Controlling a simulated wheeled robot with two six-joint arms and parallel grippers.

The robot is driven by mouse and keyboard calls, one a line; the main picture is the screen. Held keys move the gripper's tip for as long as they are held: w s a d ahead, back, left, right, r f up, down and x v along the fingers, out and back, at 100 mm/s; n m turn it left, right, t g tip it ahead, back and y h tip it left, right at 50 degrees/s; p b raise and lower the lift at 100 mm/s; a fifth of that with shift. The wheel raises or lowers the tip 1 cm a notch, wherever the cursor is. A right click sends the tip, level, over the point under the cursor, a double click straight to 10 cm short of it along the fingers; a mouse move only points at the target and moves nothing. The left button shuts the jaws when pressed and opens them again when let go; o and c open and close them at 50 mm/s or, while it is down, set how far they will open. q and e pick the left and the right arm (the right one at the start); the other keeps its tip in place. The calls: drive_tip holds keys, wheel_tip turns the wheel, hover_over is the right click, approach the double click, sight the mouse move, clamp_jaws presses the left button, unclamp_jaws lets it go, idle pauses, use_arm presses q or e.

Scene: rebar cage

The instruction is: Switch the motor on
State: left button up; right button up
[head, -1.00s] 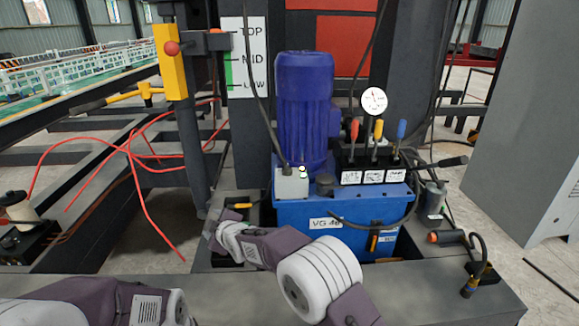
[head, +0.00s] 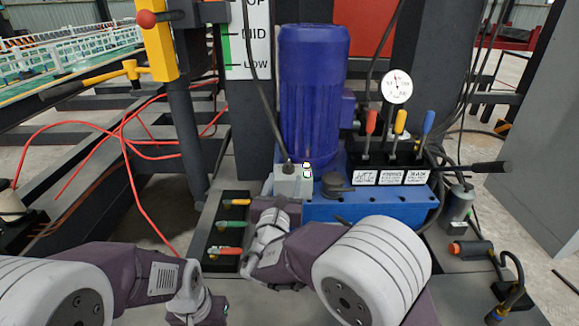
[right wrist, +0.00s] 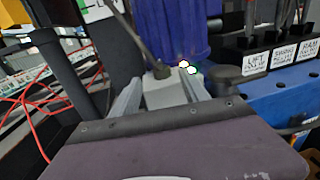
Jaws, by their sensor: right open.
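The blue motor (head: 312,90) stands upright on the blue power unit (head: 370,210). A small grey switch box (head: 293,182) sits at its lower left, with small lit buttons (head: 306,170), one edged green. My right gripper (head: 272,205) is just in front of the box, low and to its left in the head view. In the right wrist view its two grey fingers (right wrist: 158,95) are apart, one on each side of the box (right wrist: 168,92). Nothing is clearly gripped; contact cannot be told. My left wrist is at the lower edge of the head view, its fingers not visible.
Red, yellow and blue levers (head: 398,125) and a round gauge (head: 397,87) stand right of the motor. A black cable (head: 262,100) runs down to the box. A rack with coloured handles (head: 228,228) lies left. Red hoses (head: 125,150) loop farther left.

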sight(288, 171)
use_arm(q)
wheel_tip(288, 171, down, 4)
drive_tip(key=b, duration=0.3)
drive_tip(key=shift+r, duration=0.1)
use_arm(e)
drive_tip(key=w, duration=0.4)
drive_tip(key=w+d, duration=0.1)
drive_tip(key=w, duration=0.1)
drive_tip(key=shift+w+f, duration=0.3)
drive_tip(key=shift+w, duration=0.1)
drive_tip(key=shift+w+d+r, duration=0.1)
drive_tip(key=shift+w+r, duration=0.05)
drive_tip(key=shift+w, duration=0.5)
clamp_jaws()
